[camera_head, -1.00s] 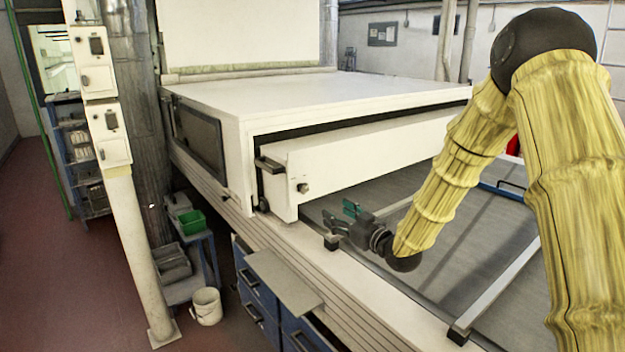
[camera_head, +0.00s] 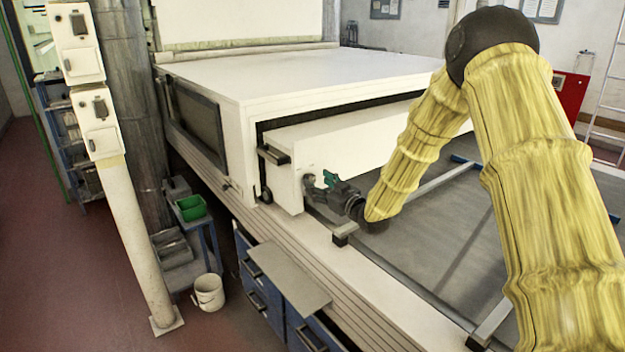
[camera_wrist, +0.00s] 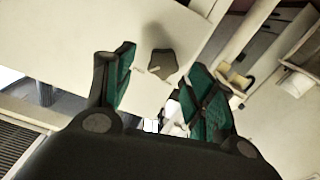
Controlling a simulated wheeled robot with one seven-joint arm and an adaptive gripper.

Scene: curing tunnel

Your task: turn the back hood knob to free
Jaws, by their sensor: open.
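The white hood (camera_head: 360,145) stands inside the larger white housing, above the grey bed. In the wrist view its dark, many-sided knob (camera_wrist: 164,62) shows on the pale hood face (camera_wrist: 75,50), with a small light mark at its left side. The knob lies beyond and between my fingertips, apart from them as far as I can see. My gripper (camera_head: 321,182) is open and empty, close in front of the hood's near end. Its green-padded fingers (camera_wrist: 158,80) frame the knob in the wrist view. In the head view the gripper largely covers the knob.
A black handle (camera_head: 274,155) sticks out at the hood's left corner. A metal frame bar (camera_head: 410,202) crosses the bed beside my arm. Blue drawers (camera_head: 265,290) and a grey shelf (camera_head: 288,275) are below the front edge. A white post (camera_head: 135,230) stands left.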

